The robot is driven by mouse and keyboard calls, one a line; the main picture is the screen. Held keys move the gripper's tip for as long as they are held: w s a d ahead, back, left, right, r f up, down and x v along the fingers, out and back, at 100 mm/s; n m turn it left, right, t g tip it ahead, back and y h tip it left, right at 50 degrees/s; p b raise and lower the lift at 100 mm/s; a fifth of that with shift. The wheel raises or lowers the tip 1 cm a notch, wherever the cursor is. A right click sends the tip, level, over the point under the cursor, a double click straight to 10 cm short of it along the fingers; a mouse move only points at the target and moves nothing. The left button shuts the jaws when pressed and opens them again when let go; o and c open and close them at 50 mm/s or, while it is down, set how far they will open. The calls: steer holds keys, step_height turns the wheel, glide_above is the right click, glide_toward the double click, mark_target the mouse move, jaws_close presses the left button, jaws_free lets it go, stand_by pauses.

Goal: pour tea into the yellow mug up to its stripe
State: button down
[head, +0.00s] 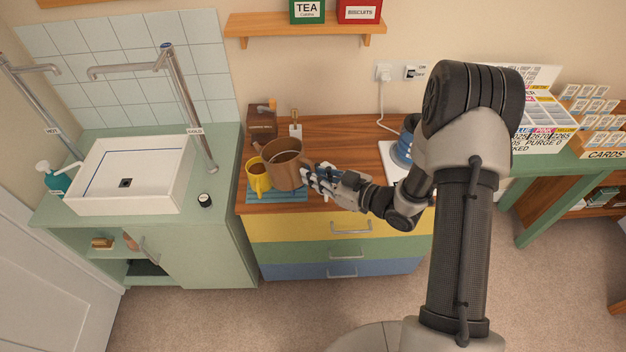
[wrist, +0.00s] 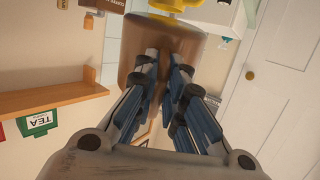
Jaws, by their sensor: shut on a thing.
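The brown teapot (head: 285,172) is in my gripper (head: 309,175), held by its right side above the counter. In the wrist view the fingers (wrist: 168,62) are closed on the brown teapot's near side (wrist: 140,40), likely its handle. The yellow mug (head: 259,184) stands just left of the teapot on a blue striped mat (head: 290,196). Its inside looks brown, but I cannot tell the tea level, and its stripe is not discernible. Part of the yellow mug also shows at the top of the wrist view (wrist: 180,5). I see no clear stream of tea.
A wooden box (head: 261,122) and a small white item with a wooden top (head: 295,127) stand behind the teapot. A blue kettle (head: 402,152) sits at the right. A white sink (head: 120,175) is at the left. A shelf (head: 305,29) hangs above.

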step_height(320, 180, down, 3)
steer(key=shift+a+r+t+y+b, duration=0.15)
steer(key=shift+t+y+b, duration=0.35)
steer(key=shift+b, duration=0.45)
steer(key=shift+w+f, duration=0.2)
steer(key=shift+f, duration=0.05)
steer(key=shift+a+r+t+y+p, duration=0.1)
steer(key=shift+r+t+y+p, duration=0.3)
steer(key=shift+r+p, duration=0.8)
